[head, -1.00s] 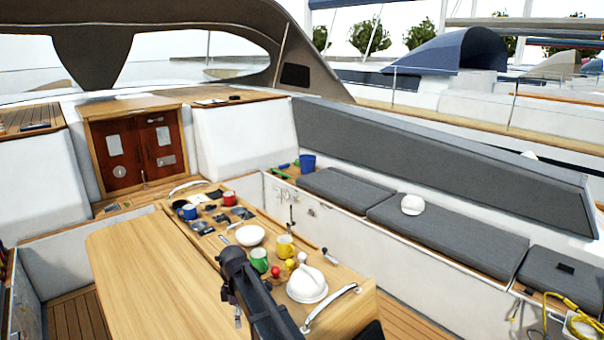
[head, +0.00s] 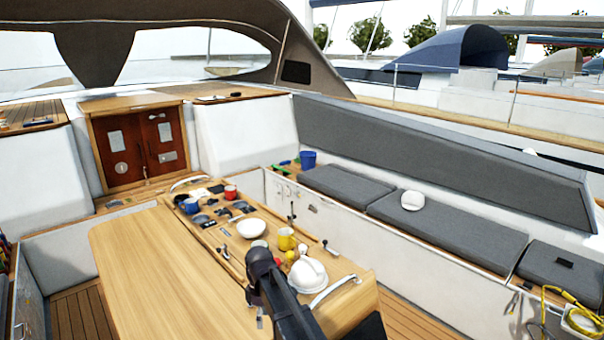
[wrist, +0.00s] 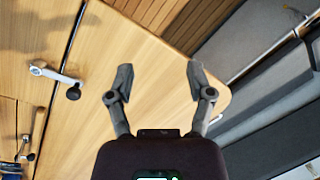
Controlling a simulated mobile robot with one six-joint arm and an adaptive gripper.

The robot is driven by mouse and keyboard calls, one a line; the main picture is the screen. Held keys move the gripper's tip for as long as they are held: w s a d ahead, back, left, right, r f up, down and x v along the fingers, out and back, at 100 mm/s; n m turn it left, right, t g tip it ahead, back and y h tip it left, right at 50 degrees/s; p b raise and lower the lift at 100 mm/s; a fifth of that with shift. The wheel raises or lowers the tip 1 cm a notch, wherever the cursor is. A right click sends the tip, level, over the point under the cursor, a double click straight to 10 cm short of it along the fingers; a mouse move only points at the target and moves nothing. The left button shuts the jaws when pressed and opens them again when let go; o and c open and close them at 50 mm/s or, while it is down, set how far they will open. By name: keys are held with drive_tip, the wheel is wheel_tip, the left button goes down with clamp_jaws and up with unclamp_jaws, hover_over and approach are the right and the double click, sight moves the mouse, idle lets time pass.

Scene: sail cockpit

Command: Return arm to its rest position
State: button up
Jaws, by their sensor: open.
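My gripper (wrist: 158,84) is open and empty in the wrist view, its two fingers spread above the bare wooden table leaf (wrist: 150,40). In the head view my dark arm reaches over the near end of the cockpit table (head: 150,260), and the fingertips cannot be made out there. The arm partly covers the table's middle strip and hides part of a mug beside the white bowl (head: 251,228).
On the table are a white kettle-like pot (head: 307,275), a yellow mug (head: 286,239), a red mug (head: 230,192), and a blue mug (head: 190,205). A metal rail (head: 333,290) edges the near end. Grey cushioned benches (head: 440,230) line the right. The left table leaf is clear.

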drive_tip(key=s+d+f+m+b, duration=0.2)
drive_tip(key=s+d+f+m, duration=0.1)
drive_tip(key=d, duration=0.6)
drive_tip(key=s+d+f+m+t+b, duration=0.1)
drive_tip(key=s+d+f+m+b, duration=0.1)
drive_tip(key=s+d+m, duration=0.3)
drive_tip(key=s+d+f+m+b, duration=0.3)
drive_tip(key=d+m, duration=0.5)
drive_tip(key=d, duration=0.6)
drive_tip(key=shift+s+d+f+m+t+b, duration=0.2)
drive_tip(key=shift+s+f+m+t+b, duration=0.15)
drive_tip(key=shift+s+b, duration=0.25)
